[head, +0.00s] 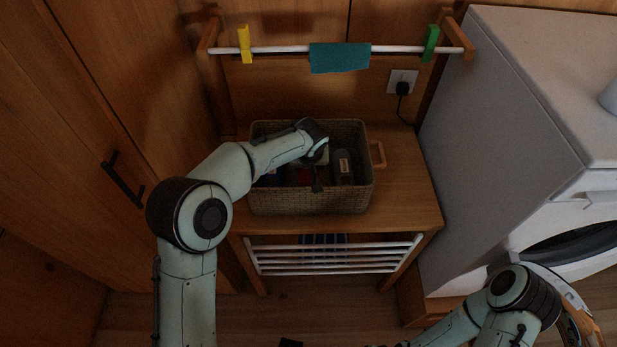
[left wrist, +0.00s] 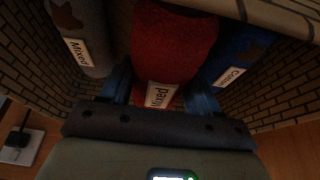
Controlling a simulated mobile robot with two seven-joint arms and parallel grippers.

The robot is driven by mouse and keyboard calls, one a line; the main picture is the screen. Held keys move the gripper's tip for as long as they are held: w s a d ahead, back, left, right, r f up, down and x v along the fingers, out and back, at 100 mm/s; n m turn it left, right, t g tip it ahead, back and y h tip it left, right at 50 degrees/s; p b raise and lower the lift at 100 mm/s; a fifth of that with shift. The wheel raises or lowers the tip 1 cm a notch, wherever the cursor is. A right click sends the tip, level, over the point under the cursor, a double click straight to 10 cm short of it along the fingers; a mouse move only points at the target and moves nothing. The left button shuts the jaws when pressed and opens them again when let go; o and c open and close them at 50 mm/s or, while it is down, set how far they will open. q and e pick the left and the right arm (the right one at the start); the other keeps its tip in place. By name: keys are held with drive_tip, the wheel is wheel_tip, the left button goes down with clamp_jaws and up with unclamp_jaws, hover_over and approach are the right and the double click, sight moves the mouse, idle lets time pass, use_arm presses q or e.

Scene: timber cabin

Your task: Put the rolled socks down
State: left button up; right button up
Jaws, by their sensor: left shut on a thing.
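My left gripper (head: 317,182) reaches down into a woven basket (head: 310,202) on a wooden bench.
The bench (head: 405,190) has bare wood right of the basket. Above hangs a white rail (head: 280,49) with a teal cloth (head: 340,58), a yellow peg (head: 244,44) and a green peg (head: 430,43). A washing machine (head: 510,110) stands right; a slatted rack (head: 335,258) is below.

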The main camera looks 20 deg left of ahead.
use_arm(q)
wheel_tip(320, 180, down, 6)
drive_tip(key=shift+r, duration=0.1)
idle(0.4)
drive_tip(key=shift+f+b, duration=0.2)
drive_tip(key=shift+b, duration=0.2)
drive_tip(key=o, duration=1.1)
drive_tip(key=shift+r, duration=0.1)
drive_tip(key=shift+r, duration=0.1)
drive_tip(key=shift+r, duration=0.3)
drive_tip(key=v, duration=1.1)
drive_tip(key=shift+s+r, duration=0.2)
drive_tip(key=shift+s, duration=0.05)
drive_tip(key=shift+d, duration=0.1)
